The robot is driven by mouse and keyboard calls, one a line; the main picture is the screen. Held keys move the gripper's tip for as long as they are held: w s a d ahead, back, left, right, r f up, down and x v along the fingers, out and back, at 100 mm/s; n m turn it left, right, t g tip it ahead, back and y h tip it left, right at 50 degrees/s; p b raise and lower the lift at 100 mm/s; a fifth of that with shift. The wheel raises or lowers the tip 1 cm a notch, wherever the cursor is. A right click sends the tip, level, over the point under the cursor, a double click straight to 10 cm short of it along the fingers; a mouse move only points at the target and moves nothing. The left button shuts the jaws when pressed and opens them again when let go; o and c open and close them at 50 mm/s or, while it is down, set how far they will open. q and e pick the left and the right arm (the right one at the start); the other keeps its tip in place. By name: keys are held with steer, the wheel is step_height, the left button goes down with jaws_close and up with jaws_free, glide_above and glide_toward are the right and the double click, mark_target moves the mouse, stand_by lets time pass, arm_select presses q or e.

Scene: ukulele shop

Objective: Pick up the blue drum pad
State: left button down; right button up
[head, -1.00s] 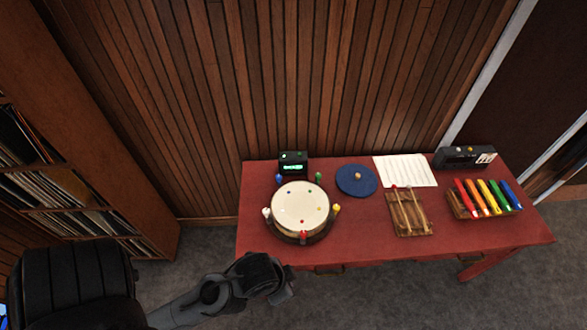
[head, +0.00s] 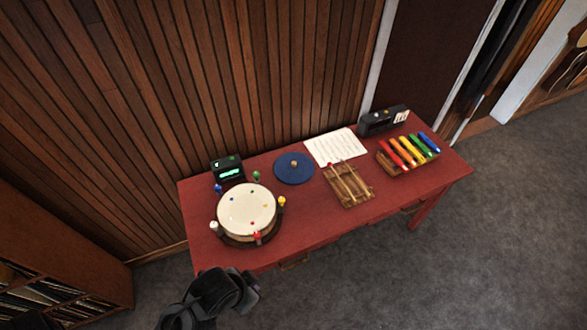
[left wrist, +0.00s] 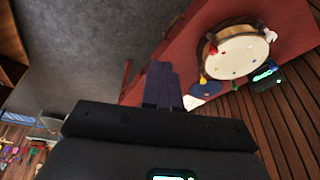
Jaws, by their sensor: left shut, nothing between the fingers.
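The blue drum pad (head: 294,168) is a flat round disc with a small tan knob-like spot on top. It lies on the red table (head: 300,225), behind and right of the round cream drum (head: 246,209). In the head view my left arm's end (head: 222,290) is in front of the table's near left edge, well short of the pad. My right gripper is not in view.
A black device with a green display (head: 227,168) stands left of the pad. A white sheet (head: 336,148) lies to its right, and a wooden tray with two sticks (head: 348,185) is in front of the sheet. Coloured bars (head: 408,152) and a black box (head: 383,120) are farther right.

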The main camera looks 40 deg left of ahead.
arm_select(q)
steer(key=c, duration=1.8)
jaws_free()
steer(key=shift+c, duration=0.2)
steer(key=o, duration=1)
steer(key=shift+o, duration=0.2)
steer(key=shift+w, duration=0.1)
